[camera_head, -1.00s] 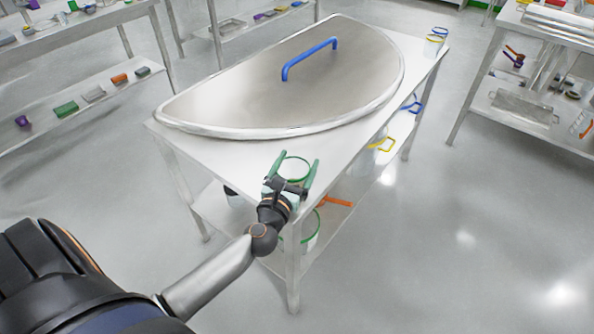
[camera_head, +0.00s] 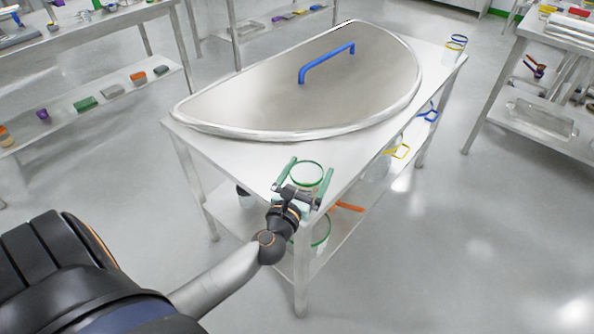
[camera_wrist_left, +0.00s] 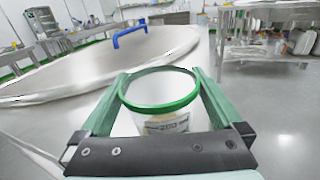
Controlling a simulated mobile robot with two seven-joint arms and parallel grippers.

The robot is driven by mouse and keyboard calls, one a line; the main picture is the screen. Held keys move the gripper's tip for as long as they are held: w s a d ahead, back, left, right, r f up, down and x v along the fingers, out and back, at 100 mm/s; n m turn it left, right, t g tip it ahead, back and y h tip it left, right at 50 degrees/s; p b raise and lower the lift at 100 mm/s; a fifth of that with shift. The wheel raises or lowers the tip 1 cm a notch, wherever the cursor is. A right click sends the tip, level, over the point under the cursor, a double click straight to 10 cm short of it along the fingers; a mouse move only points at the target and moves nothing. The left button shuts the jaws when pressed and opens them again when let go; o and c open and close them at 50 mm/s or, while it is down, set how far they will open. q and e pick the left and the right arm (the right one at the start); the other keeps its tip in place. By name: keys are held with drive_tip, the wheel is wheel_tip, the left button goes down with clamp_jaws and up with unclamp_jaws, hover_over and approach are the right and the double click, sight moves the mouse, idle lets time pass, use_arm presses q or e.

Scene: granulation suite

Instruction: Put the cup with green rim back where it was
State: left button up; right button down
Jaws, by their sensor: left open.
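The cup with green rim (camera_head: 307,178) is at the near corner of the white table (camera_head: 240,149). It is clear, with a label seen in the wrist view (camera_wrist_left: 165,122). It looks upright, but its base is hidden by my gripper. My left gripper (camera_head: 311,165) is open, with one green finger on each side of the cup; the fingers also flank it in the wrist view (camera_wrist_left: 157,82). I cannot tell whether either finger touches the cup. My right gripper is not in view.
A large lid (camera_head: 270,95) with a blue handle (camera_head: 325,62) covers most of the tabletop. On the shelf below is a green-rimmed container (camera_head: 320,232). Open floor lies to the right.

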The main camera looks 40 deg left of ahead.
sight(301, 187)
use_arm(q)
drive_tip(key=b+v, duration=0.1)
drive_tip(key=v, duration=0.9)
drive_tip(key=shift+s+d+b, duration=0.1)
drive_tip(key=shift+s+b, duration=0.05)
drive_tip(key=shift+b, duration=0.15)
drive_tip(key=shift+s+d+m, duration=0.1)
drive_tip(key=shift+d+m, duration=0.2)
drive_tip(key=shift+m, duration=0.2)
drive_tip(key=s+d+f+m+g+h, duration=0.1)
drive_tip(key=d+f+m+h, duration=0.35)
drive_tip(key=m, duration=0.75)
drive_tip(key=s+d+f+m+g+h, duration=0.15)
drive_tip(key=d+m+h, duration=0.35)
drive_tip(key=d+m, duration=0.5)
drive_tip(key=s+f+m+g+y, duration=0.1)
drive_tip(key=s+f+m+g, duration=0.2)
drive_tip(key=f+m, duration=0.3)
drive_tip(key=s+f+m+g+y, duration=0.1)
drive_tip(key=s+f+m+g, duration=0.2)
drive_tip(key=m, duration=0.9)
wheel_tip(301, 187, down, 4)
drive_tip(key=shift+s+a+r, duration=0.2)
drive_tip(key=shift+s+a, duration=0.1)
drive_tip(key=shift+a, duration=0.15)
